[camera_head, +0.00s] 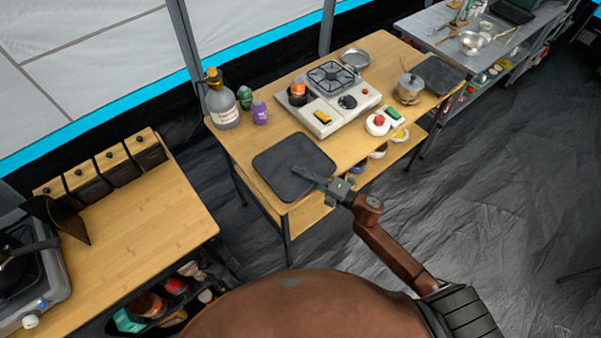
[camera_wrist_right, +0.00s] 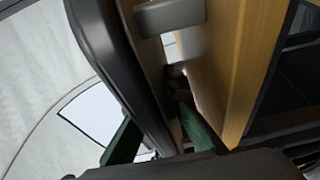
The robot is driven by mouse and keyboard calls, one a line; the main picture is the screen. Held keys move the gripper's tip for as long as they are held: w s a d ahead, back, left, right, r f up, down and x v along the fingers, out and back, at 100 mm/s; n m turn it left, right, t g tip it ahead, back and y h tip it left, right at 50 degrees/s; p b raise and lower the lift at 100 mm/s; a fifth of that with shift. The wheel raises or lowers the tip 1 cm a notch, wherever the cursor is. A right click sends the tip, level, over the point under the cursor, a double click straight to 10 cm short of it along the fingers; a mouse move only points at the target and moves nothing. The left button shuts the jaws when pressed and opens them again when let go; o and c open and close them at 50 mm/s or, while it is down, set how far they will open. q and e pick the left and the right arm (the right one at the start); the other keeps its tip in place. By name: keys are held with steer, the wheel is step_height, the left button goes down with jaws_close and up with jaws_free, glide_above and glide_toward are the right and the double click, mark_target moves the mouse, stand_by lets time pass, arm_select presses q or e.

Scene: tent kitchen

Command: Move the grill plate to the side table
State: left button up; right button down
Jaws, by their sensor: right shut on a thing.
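The grill plate (camera_head: 280,158) is a dark, rounded square slab at the near left end of the middle wooden table. Its near edge reaches the table's edge. My right gripper (camera_head: 308,174) is shut on the plate's right side. In the right wrist view the plate (camera_wrist_right: 106,55) runs between the green-padded fingers (camera_wrist_right: 160,132), close beside the wooden tabletop (camera_wrist_right: 232,60). I cannot tell whether the plate is lifted or rests on the wood. A wooden table (camera_head: 150,225) stands at left, with clear top space; which table is the side table is not marked. My left gripper is out of view.
The middle table also holds a camping stove (camera_head: 338,100), a large bottle (camera_head: 222,105), a purple bottle (camera_head: 260,113), a pot (camera_head: 409,87) and another dark plate (camera_head: 440,75). A steel table (camera_head: 450,35) stands beyond. A floor gap separates the wooden tables.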

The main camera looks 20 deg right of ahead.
steer(key=c, duration=2.4)
jaws_free()
steer(key=o, duration=0.4)
steer(key=shift+c, duration=0.2)
